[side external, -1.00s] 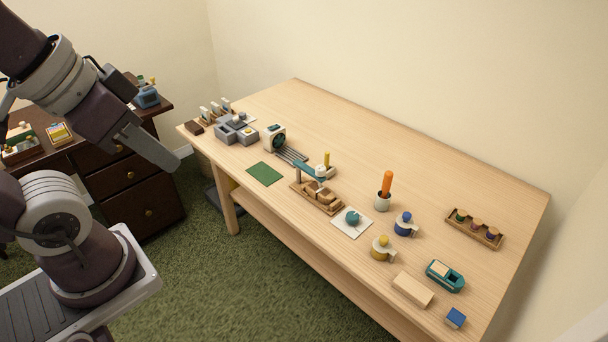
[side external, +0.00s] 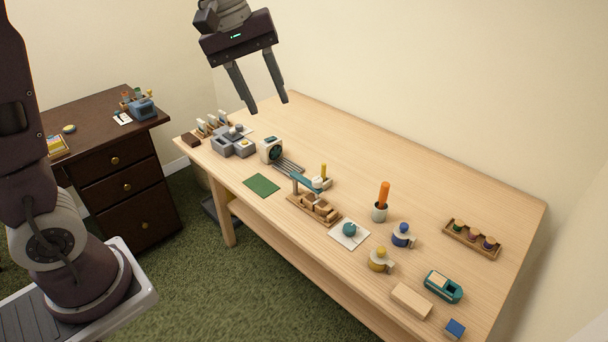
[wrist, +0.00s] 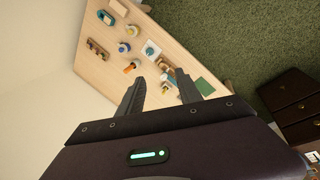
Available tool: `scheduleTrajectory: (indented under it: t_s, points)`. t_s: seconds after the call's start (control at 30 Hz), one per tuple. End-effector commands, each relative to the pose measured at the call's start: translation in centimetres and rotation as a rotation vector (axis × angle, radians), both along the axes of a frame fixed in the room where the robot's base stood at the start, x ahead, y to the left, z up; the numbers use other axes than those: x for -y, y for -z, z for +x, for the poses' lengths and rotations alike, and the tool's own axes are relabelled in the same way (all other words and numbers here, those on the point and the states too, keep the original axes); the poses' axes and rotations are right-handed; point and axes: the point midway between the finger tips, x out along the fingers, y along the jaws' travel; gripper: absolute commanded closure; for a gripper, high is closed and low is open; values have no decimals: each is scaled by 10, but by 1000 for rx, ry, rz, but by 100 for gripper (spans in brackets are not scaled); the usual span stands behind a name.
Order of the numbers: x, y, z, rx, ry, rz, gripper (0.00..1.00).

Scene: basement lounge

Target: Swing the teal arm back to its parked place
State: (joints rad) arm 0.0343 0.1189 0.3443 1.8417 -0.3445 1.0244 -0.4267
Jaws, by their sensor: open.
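The teal arm (side external: 305,182) is a short flat bar on the table, left of centre in the side view. A grey post stands near its left end, and a white round piece with a yellow upright peg (side external: 323,172) is at its right end. It lies beside a wooden tray of blocks (side external: 303,211). My gripper (side external: 268,106) is open and empty, high above the table, up and left of the teal arm and well apart from it.
A green card (side external: 262,186), a white machine with grey rails (side external: 271,151) and grey boxes (side external: 233,142) are left of the arm. An orange-handled tool stands in a cup (side external: 380,212) to the right, near two jars. The table's back middle is clear.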

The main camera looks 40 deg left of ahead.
Motion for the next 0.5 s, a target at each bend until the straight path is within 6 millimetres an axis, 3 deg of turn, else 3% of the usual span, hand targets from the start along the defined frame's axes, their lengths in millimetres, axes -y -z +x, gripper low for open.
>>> scheduleTrajectory:
  t_s: [0.03, 0.1, 0.2, 0.3, 0.4, 0.5]
  points:
    - [-14, 22, 34, -56, -105, -15, 58]
    - [-35, 57, 78, -120, -262, -24, 58]
    - [-60, 119, 128, -198, -451, -3, 58]
    - [-74, 180, 158, -252, -575, 38, 58]
    - [-80, 226, 172, -286, -643, 73, 58]
    - [-81, 250, 177, -303, -671, 90, 58]
